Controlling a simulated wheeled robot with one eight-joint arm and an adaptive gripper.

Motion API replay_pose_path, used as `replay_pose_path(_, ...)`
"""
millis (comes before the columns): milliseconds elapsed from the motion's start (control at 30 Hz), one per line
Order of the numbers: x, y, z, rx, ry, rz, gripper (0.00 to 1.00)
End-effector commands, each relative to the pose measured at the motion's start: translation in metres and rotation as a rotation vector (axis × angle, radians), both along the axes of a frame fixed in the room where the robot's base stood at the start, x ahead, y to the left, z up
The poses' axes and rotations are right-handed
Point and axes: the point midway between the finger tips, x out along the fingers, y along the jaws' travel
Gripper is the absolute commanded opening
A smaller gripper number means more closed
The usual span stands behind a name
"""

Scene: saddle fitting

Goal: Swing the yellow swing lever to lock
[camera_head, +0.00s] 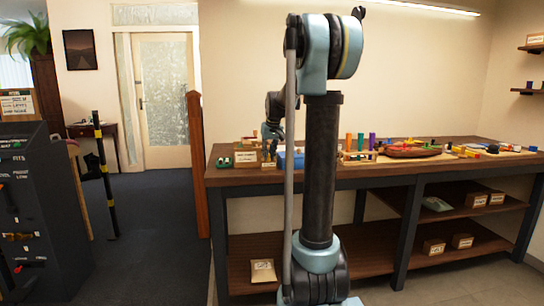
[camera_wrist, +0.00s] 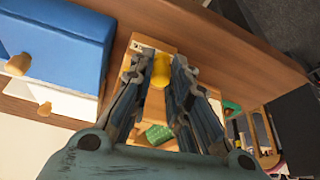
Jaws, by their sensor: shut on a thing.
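In the wrist view, the rounded yellow swing lever (camera_wrist: 161,70) stands between the fingertips of my gripper (camera_wrist: 163,66). The fingers are closed in on it from both sides. Under it is a light wooden fixture (camera_wrist: 155,105), with a green textured piece (camera_wrist: 158,133) lower down between the fingers. The fingers hide much of the fixture. In the head view, my arm covers much of this area, and the lever cannot be made out clearly.
A dark tool cabinet (camera_head: 40,215) stands at the left.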

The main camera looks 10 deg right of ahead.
Motion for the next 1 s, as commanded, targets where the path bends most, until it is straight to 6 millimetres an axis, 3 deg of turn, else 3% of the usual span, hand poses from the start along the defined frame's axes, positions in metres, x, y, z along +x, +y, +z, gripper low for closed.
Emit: replay_pose_path(1000,0.026,0.023,0.000,-0.001,-0.001,-0.669,0.00)
